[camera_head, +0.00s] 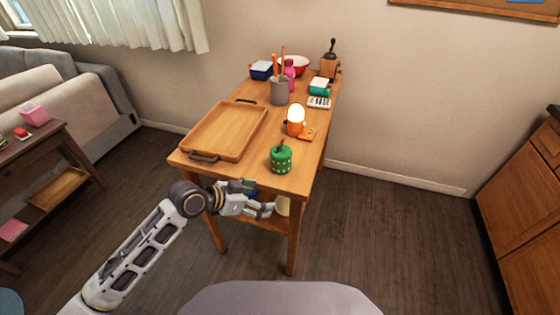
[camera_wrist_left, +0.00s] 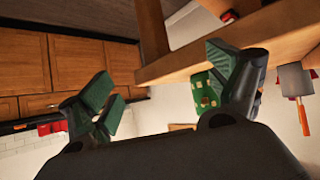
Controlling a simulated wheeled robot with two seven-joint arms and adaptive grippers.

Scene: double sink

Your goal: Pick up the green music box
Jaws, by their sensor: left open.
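The green music box (camera_head: 281,158) is a rounded green body with light dots and a darker stem-like top. It stands upright at the near right part of the wooden table (camera_head: 285,182). In the left wrist view the dotted green body (camera_wrist_left: 201,92) is partly hidden behind one finger. My left gripper (camera_head: 258,198) is at the table's near edge, lower than the tabletop and to the left of the box. Its fingers (camera_wrist_left: 162,80) are spread, with nothing between them. My right gripper is not in view.
A wooden tray (camera_head: 226,131) with dark handles lies left of the box. Behind the box are a glowing orange lamp (camera_head: 295,122), a small orange item (camera_head: 306,135), and a grey cup (camera_head: 279,92) of utensils. A lower shelf holds a pale round item (camera_head: 283,206).

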